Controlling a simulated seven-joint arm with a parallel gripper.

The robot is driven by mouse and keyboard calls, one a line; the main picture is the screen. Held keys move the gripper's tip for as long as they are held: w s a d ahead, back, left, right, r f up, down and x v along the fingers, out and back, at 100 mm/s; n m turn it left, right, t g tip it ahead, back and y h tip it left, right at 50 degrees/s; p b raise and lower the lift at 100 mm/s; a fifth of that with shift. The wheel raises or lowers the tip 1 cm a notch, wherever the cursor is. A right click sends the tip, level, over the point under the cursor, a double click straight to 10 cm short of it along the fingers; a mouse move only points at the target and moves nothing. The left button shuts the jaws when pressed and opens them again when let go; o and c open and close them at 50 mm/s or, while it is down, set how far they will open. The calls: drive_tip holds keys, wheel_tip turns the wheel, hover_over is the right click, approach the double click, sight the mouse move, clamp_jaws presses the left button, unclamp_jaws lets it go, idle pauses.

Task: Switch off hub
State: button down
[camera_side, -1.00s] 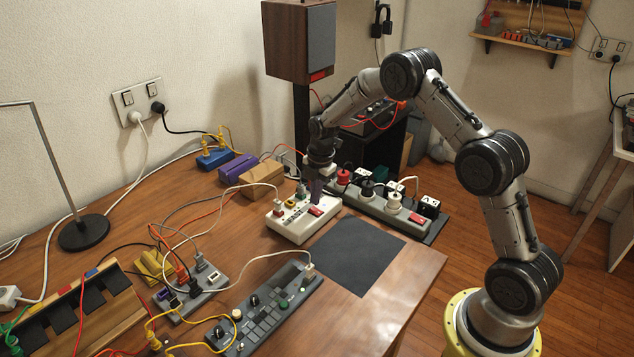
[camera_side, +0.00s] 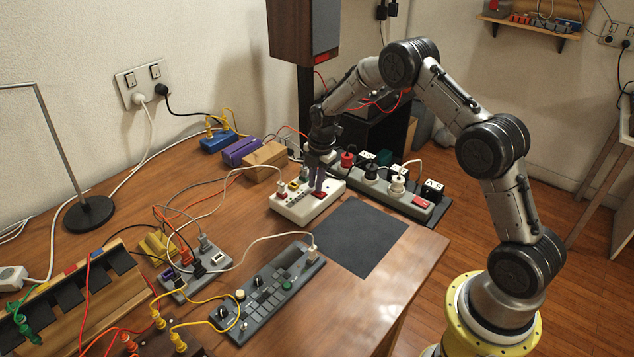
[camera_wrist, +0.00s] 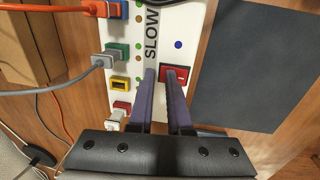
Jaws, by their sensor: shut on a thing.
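The hub is a white power strip (camera_side: 297,209) near the middle of the table in the side view, with several plugs in its left end. In the wrist view the white hub (camera_wrist: 196,32) shows coloured sockets, lettering reading "SLOW" and a red switch (camera_wrist: 183,73). My gripper (camera_side: 319,192) points down at the hub's right end, at the red switch. In the wrist view my gripper (camera_wrist: 161,72) has its two purple fingers close together, the right one overlapping the switch. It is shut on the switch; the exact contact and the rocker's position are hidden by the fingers.
A grey strip (camera_side: 447,208) with plugs and another red switch lies right of the hub. A bare dark mat (camera_side: 360,237) lies in front. A grey control panel (camera_side: 268,290) and loose cables fill the front left.

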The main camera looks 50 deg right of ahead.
sight(324, 194)
drive_tip(key=shift+s+f, duration=0.5)
drive_tip(key=shift+f, duration=0.15)
drive_tip(key=shift+s, duration=0.75)
wheel_tip(324, 194, up, 15)
drive_tip(key=shift+s, duration=0.3)
